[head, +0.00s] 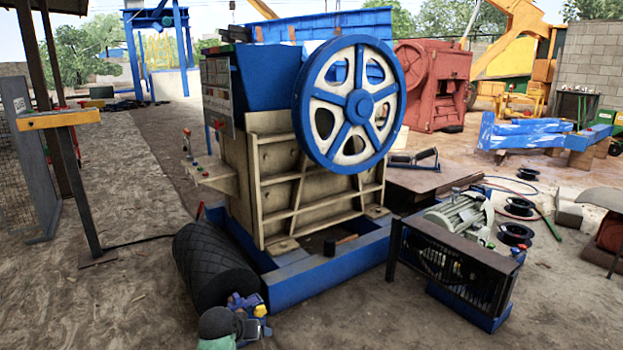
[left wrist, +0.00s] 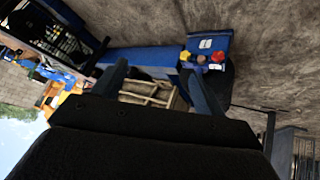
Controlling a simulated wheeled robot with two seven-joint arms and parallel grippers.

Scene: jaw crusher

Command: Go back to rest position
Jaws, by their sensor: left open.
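The jaw crusher (head: 290,190) stands upright in the middle of the head view, with a tan ribbed body on a blue base frame. Its large blue and white flywheel (head: 350,104) faces me. The crusher's tan ribs (left wrist: 150,92) appear beyond the fingers, in a turned picture.
A black roll (head: 213,265) lies beside the crusher's base. A small blue box (head: 250,304) with coloured knobs sits in front; it also shows in the left wrist view (left wrist: 207,48). A motor (head: 460,217) behind a black mesh guard (head: 450,268) stands right. Bare ground is open at left.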

